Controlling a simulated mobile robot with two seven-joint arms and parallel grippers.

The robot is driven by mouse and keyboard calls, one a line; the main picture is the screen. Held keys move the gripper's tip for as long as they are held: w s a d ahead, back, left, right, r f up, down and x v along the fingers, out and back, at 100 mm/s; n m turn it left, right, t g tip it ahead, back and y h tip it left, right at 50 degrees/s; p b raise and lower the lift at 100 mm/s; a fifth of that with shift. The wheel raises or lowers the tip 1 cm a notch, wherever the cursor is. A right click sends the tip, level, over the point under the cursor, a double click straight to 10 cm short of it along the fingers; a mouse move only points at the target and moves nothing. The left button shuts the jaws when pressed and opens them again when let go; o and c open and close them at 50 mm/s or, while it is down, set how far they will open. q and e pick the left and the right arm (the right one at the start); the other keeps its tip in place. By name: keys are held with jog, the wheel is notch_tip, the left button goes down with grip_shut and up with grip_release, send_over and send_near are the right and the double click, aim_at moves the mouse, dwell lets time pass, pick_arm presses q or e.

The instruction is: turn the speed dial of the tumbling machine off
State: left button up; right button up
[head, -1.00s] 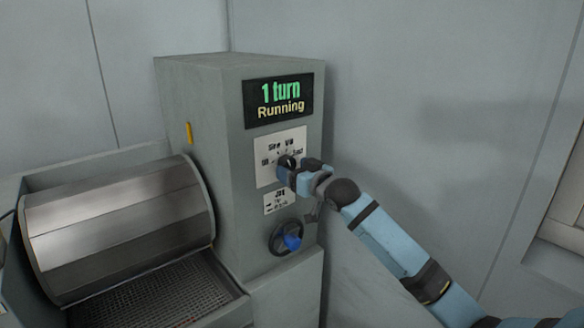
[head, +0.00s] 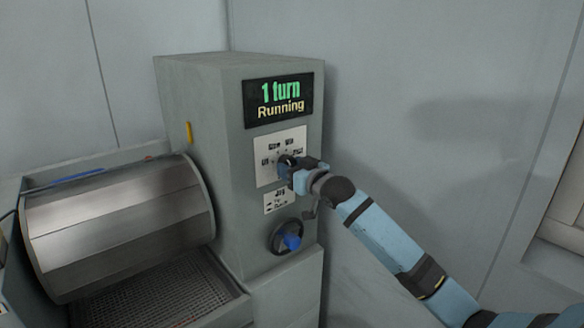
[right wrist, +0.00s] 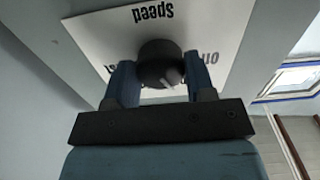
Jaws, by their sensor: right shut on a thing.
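The tumbling machine (head: 185,110) is a grey cabinet with a metal drum (head: 120,225) at its left. Its display (head: 279,101) reads "1 turn" and "Running". The speed dial is a dark round knob on a white plate (head: 267,150), mostly hidden by my gripper in the head view. In the right wrist view the dial (right wrist: 160,62) sits between my two blue fingers, with "Speed" printed upside down beside it. My right gripper (head: 287,167) is shut on the dial. My left gripper is not in view.
A black knob with a blue handle (head: 291,242) is lower on the cabinet, below a small label (head: 276,201). A perforated tray (head: 165,300) lies under the drum. Grey walls stand behind and to the right.

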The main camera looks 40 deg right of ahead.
jog(key=n+p, duration=0.2)
jog(key=n, duration=0.1)
jog(key=shift+r+p, duration=0.2)
jog(key=shift+p, duration=0.15)
jog(key=n+p, duration=0.1)
jog(key=n, duration=0.2)
jog(key=shift+d, duration=0.1)
jog(key=shift+f+n+p, duration=0.1)
jog(key=shift+n+p, duration=0.95)
jog(key=shift+n, duration=0.75)
jog(key=o, duration=0.9)
jog(key=s, duration=0.4)
jog(key=s+b, duration=0.1)
jog(key=s, duration=0.4)
jog(key=s+d+b, duration=0.1)
jog(key=s, duration=0.3)
jog(key=shift+s, duration=0.4)
